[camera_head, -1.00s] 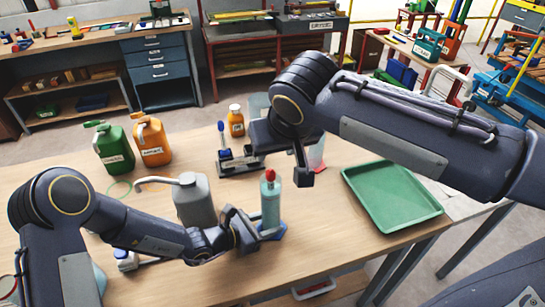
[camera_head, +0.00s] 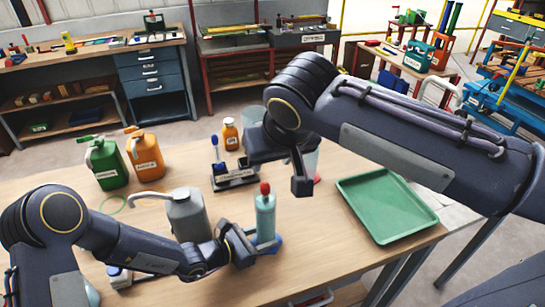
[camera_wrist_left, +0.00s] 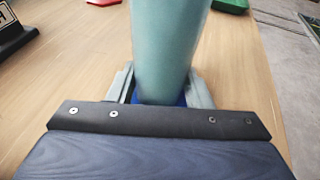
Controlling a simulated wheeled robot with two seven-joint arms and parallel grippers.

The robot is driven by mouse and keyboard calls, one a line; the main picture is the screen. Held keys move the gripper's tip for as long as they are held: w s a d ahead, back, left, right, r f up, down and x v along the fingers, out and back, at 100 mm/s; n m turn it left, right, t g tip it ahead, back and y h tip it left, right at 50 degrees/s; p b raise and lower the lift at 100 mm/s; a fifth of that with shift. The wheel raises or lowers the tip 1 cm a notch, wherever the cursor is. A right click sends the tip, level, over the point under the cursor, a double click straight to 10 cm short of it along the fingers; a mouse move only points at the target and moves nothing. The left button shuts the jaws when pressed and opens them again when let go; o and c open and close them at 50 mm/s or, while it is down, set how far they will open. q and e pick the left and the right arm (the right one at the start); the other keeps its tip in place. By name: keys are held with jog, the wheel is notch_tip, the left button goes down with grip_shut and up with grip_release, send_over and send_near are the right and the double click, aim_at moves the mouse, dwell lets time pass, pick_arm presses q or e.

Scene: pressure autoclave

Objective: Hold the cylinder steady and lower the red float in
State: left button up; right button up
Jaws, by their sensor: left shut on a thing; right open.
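The cylinder (camera_head: 265,218) is a tall teal tube standing upright on a blue base (camera_head: 272,245) near the table's front. The red float (camera_head: 265,188) sits at the top of the cylinder; how deep it sits is too small to tell. My left gripper (camera_head: 254,245) is shut on the lower part of the cylinder. In the left wrist view the cylinder (camera_wrist_left: 168,45) stands between the two grey fingers. My right gripper (camera_head: 302,187) is above the table, to the right of the float and apart from it. It is open and looks empty.
A grey jug (camera_head: 188,216) stands left of the cylinder, with green (camera_head: 106,166) and orange (camera_head: 146,155) jugs behind. A small rack (camera_head: 234,180) and an orange bottle (camera_head: 231,135) are farther back. A green tray (camera_head: 387,205) lies to the right. Bare tabletop lies between cylinder and tray.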

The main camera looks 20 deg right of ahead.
pick_arm(q)
jog(key=o, duration=0.8)
jog(key=shift+o, duration=0.2)
jog(key=v, duration=1.2)
jog(key=s+a+r+m+g+y, duration=0.2)
jog(key=s+a+r+m, duration=0.6)
jog(key=r+m, duration=0.4)
jog(key=s+a+m+t+y, duration=0.3)
jog(key=s+a+m+y, duration=0.4)
jog(key=s+a, duration=0.3)
jog(key=a+y, duration=0.1)
jog(key=a, duration=0.2)
jog(key=shift+s+a+r+m, duration=0.25)
jog(key=shift+r+m, duration=0.05)
pick_arm(e)
jog(key=s+d+f+m+y, duration=0.1)
jog(key=s+d+f, duration=0.2)
jog(key=s+f, duration=0.4)
jog(key=s+d+f+m+y, duration=0.1)
jog(key=s+d+f, duration=0.3)
jog(key=s+f, duration=0.4)
jog(key=shift+s+d+y, duration=0.15)
jog(key=shift+s+y, duration=0.65)
jog(key=shift+s, duration=0.15)
